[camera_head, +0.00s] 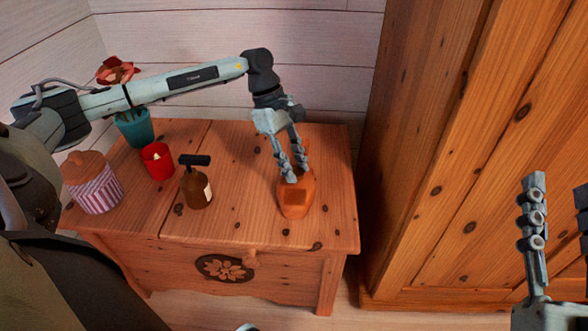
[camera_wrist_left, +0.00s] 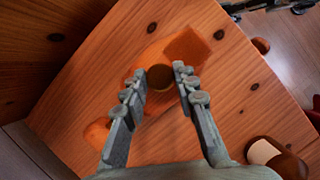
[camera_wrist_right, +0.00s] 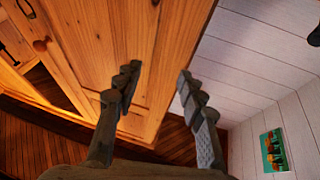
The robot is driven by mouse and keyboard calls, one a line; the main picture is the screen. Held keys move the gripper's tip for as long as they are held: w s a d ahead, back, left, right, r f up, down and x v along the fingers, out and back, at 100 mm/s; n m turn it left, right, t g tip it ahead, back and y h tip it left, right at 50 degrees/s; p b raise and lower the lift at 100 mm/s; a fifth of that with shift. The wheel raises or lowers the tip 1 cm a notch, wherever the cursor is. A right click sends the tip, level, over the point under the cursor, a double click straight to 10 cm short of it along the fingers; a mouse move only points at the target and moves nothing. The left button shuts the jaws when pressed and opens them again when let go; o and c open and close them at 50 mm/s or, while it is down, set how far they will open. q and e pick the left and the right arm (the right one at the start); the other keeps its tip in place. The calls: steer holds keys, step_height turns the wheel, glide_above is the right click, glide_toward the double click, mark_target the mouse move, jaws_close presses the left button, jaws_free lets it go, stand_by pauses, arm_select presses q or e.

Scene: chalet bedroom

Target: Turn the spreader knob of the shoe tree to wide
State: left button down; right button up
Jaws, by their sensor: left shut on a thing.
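The orange wooden shoe tree (camera_head: 295,203) lies on the right half of the chest top. It also shows in the left wrist view (camera_wrist_left: 187,46), stretched diagonally under my fingers. Its round, dark brass-coloured spreader knob (camera_wrist_left: 160,75) sits between my left fingertips; in the head view the fingers hide it. My left gripper (camera_head: 293,175) points down from above and is shut on the knob, as the left wrist view (camera_wrist_left: 160,72) shows. The knob's exact setting cannot be told. My right gripper (camera_head: 559,187) is open and empty at the far right, away from the chest.
On the wooden chest (camera_head: 235,140) stand a brown bottle (camera_head: 196,188), a red candle (camera_head: 157,161), a striped jar (camera_head: 95,188) and a teal flower pot (camera_head: 135,130). A tall wooden wardrobe (camera_head: 430,130) rises at the right. The chest's front right area is clear.

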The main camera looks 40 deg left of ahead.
arm_select(q)
steer(key=shift+w+m+g+b, duration=0.1)
steer(key=shift+m+g+b, duration=0.4)
steer(key=shift+m, duration=0.7)
arm_select(e)
steer(key=shift+s+d+r+t, duration=0.25)
steer(key=shift+r+t, duration=0.25)
steer(key=shift+r, duration=0.1)
steer(key=shift+s+d+r+t, duration=0.2)
steer(key=shift+d+r+t, duration=0.05)
steer(key=shift+r+t, duration=0.3)
arm_select(q)
steer(key=c, duration=1.2)
jaws_free()
steer(key=v, duration=1.2)
steer(key=shift+d, duration=0.1)
